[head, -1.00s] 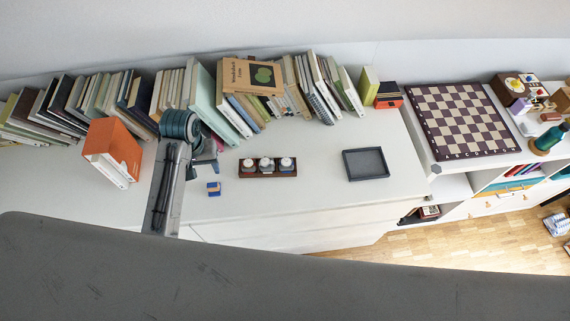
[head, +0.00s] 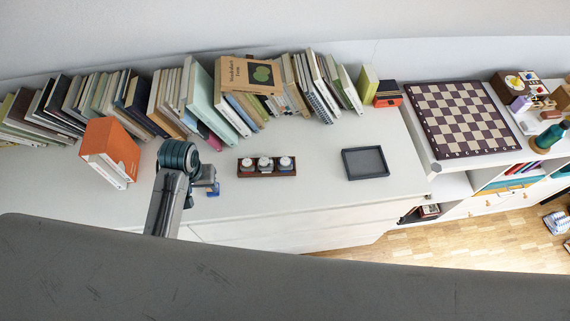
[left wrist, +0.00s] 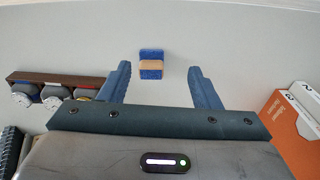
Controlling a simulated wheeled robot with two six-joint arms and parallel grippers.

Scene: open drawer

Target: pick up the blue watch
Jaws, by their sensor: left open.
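A small blue block-like thing with a tan middle band, the only loose blue item near my gripper, lies on the white top; I take it for the blue watch (head: 214,191), though its details are too small to be sure. In the left wrist view the blue watch (left wrist: 151,74) sits ahead, between the lines of the two fingers and nearer the left one. My left gripper (left wrist: 159,68) is open and empty. In the head view my left gripper (head: 207,183) is just beside the watch and partly hides it. My right gripper is not in view.
A dark wooden holder (head: 246,174) with three round grey-white items stands to the right. An orange box file (head: 122,148) stands to the left. A row of books (head: 198,95) lines the wall. A dark empty tray (head: 366,177) lies further right, with clear white surface around it.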

